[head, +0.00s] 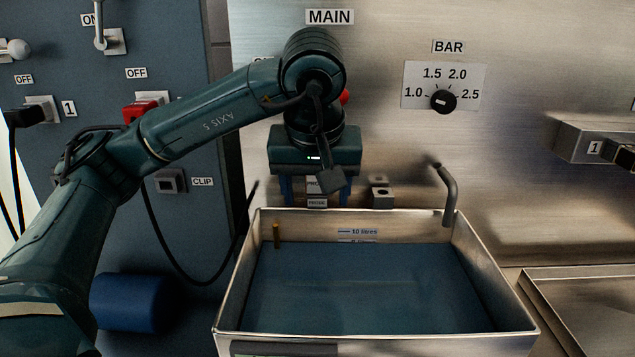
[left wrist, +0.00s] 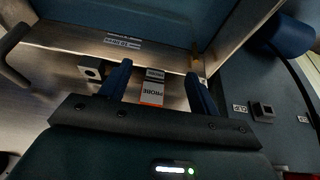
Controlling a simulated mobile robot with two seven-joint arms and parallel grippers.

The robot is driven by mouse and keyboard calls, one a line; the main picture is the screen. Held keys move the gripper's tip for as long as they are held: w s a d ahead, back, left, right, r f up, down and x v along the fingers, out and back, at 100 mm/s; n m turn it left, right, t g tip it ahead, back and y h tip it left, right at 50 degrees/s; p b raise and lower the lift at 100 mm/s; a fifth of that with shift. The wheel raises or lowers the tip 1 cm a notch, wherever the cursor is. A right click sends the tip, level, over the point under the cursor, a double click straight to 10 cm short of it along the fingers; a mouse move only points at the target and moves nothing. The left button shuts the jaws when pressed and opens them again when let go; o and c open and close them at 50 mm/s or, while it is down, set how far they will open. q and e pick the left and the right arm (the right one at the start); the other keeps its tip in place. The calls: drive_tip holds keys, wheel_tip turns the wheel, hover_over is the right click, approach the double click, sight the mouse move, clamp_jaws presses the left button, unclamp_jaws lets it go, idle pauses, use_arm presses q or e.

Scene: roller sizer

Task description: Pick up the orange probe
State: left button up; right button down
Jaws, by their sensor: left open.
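My left gripper (head: 316,198) is at the wall just behind the tank, jaws open, blue fingers down. In the left wrist view its fingers (left wrist: 158,72) stand on either side of a small block labelled PROBE (left wrist: 152,90) with an orange edge, apart from it. This may be the orange probe. In the head view that block (head: 316,186) is mostly hidden by the gripper. A second small PROBE label (head: 317,203) is below it. A thin upright orange-brown rod (head: 276,236) stands in the tank's back left corner. My right gripper is not in view.
The steel tank (head: 480,247) holds blue liquid. A small metal block with a hole (head: 381,195) and a bent spout (head: 447,190) stand right of the gripper. A black cable hangs at left. A blue cylinder (head: 133,302) is lower left, a steel tray (head: 580,277) lower right.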

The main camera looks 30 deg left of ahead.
sight(318, 193)
use_arm(q)
drive_tip(key=w+a, duration=0.1)
drive_tip(key=w+a+p, duration=0.1)
drive_tip(key=w, duration=0.1)
drive_tip(key=w+a, duration=0.1)
drive_tip(key=w, duration=0.1)
drive_tip(key=shift+w+a+r, duration=0.15)
drive_tip(key=x, duration=0.2)
drive_tip(key=shift+f, duration=0.3)
drive_tip(key=shift+w+a+f, duration=0.1)
drive_tip(key=shift+w+f, duration=0.05)
drive_tip(key=shift+f, duration=0.15)
drive_tip(key=c, duration=1.1)
